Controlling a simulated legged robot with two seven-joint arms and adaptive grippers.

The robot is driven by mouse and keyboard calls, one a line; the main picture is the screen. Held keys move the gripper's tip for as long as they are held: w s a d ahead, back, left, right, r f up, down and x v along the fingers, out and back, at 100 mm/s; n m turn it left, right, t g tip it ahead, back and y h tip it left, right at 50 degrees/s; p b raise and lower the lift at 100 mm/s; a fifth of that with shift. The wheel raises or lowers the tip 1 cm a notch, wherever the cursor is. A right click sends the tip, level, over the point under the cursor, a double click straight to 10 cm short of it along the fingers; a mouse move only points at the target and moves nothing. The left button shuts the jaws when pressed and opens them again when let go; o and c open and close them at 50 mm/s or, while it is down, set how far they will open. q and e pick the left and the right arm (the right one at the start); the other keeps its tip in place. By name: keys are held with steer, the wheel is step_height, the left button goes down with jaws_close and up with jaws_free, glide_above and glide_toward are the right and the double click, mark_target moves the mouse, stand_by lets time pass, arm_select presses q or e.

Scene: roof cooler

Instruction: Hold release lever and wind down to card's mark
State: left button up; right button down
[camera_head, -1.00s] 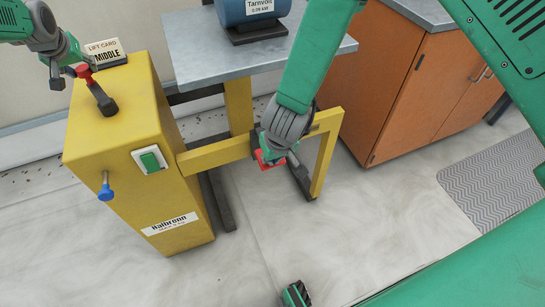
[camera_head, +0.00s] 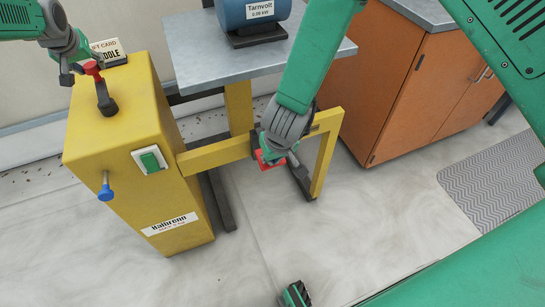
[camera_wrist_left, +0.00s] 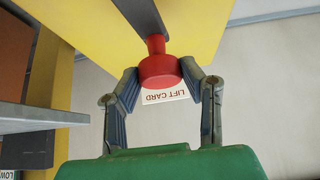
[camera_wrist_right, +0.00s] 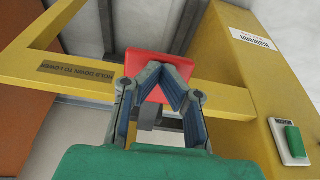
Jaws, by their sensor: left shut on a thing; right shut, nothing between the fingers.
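The crank on the yellow column (camera_head: 115,130) has a dark arm (camera_head: 106,100) and a red knob (camera_head: 92,67). My left gripper (camera_wrist_left: 160,75) has its fingers around the red knob (camera_wrist_left: 158,70). The lift card (camera_head: 110,50) stands behind it on the column, reading MIDDLE, partly covered by my gripper. A red lever pad (camera_wrist_right: 160,68) sits at the yellow frame, by a label (camera_wrist_right: 90,74) reading HOLD DOWN TO LOWER. My right gripper (camera_wrist_right: 162,76) is shut and empty, its fingertips against or right before this pad; contact is unclear.
The grey lift table (camera_head: 260,58) carries a blue Tarnvolt motor (camera_head: 255,12). The column has a green switch (camera_head: 150,160) and a blue knob (camera_head: 106,193). An orange cabinet (camera_head: 400,95) stands right. The floor in front is mostly clear.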

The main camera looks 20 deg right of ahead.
arm_select(q)
steer(key=shift+w+d+r, duration=0.1)
steer(key=shift+d+r, duration=0.05)
steer(key=shift+d, duration=0.05)
steer(key=shift+d, duration=0.95)
steer(key=shift+d, duration=0.95)
steer(key=shift+s, duration=0.2)
steer(key=shift+d, duration=0.2)
steer(key=shift+s+d, duration=0.3)
steer(key=shift+d, duration=0.4)
steer(key=shift+s+d, duration=0.1)
